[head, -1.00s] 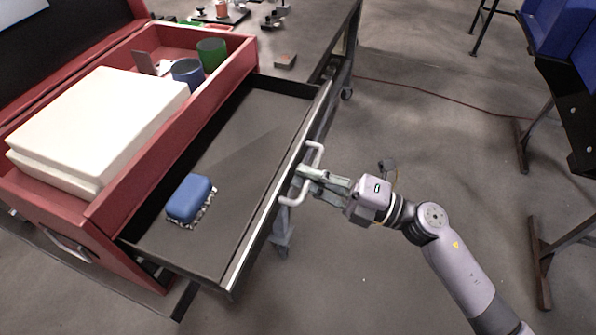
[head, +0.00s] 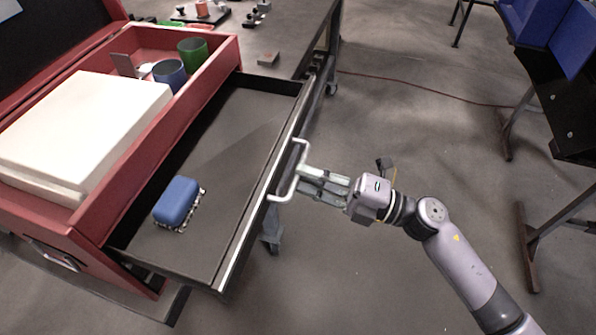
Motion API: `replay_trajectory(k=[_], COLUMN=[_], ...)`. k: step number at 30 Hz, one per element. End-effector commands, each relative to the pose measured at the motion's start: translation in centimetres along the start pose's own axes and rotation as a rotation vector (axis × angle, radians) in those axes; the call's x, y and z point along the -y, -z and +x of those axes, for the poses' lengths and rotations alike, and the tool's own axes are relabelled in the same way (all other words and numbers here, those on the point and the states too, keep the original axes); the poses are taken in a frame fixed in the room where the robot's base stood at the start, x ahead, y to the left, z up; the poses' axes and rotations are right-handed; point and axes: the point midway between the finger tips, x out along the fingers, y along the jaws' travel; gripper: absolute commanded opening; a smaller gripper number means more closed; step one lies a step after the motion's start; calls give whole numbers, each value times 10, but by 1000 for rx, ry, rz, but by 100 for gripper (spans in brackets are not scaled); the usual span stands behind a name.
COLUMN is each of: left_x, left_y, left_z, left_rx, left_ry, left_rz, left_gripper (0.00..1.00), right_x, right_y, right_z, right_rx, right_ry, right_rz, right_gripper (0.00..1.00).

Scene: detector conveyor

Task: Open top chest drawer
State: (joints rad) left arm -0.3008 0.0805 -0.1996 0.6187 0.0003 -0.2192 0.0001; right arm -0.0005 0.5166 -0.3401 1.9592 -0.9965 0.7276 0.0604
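The top drawer (head: 232,135) of the red chest (head: 222,62) is pulled well out, its dark interior exposed. Its pale bar handle (head: 295,170) is on the front edge. A blue brush-like object (head: 177,200) with a bristly edge lies inside the drawer. My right gripper (head: 303,181) is just right of the handle, fingers spread apart and pointing at it. The fingers hold nothing, and a small gap to the bar appears. My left gripper is out of view.
The chest's top tray holds a white block (head: 85,125), a blue cup (head: 170,75) and a green cup (head: 194,53). A dark table (head: 285,40) stands behind. Blue bins (head: 545,35) on a stand are at right.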

Motion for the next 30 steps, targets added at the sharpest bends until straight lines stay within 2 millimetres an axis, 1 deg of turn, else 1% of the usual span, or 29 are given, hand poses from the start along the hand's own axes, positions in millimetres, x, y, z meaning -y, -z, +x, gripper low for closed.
replay_trajectory(k=[1, 6, 9, 12, 15, 18, 30], left_x=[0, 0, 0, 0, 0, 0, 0], left_y=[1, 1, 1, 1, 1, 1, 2], left_z=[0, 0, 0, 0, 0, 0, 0], left_rx=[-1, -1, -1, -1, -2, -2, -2], left_ry=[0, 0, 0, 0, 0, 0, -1], left_rz=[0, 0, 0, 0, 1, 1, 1], left_gripper=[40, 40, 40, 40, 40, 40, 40], right_x=[2, 2, 2, 2, 1, 1, 0], right_y=[0, 0, 0, 0, 0, 0, 0], right_z=[-12, -49, -68, -83, -92, -96, -96], right_rx=[2, 2, 2, 2, 1, 0, 0], right_ry=[5, 5, 4, 4, 2, 1, 1], right_rz=[2, 3, 4, 3, 2, 1, 0], right_gripper=[18, 18, 18, 18, 18, 18, 18])
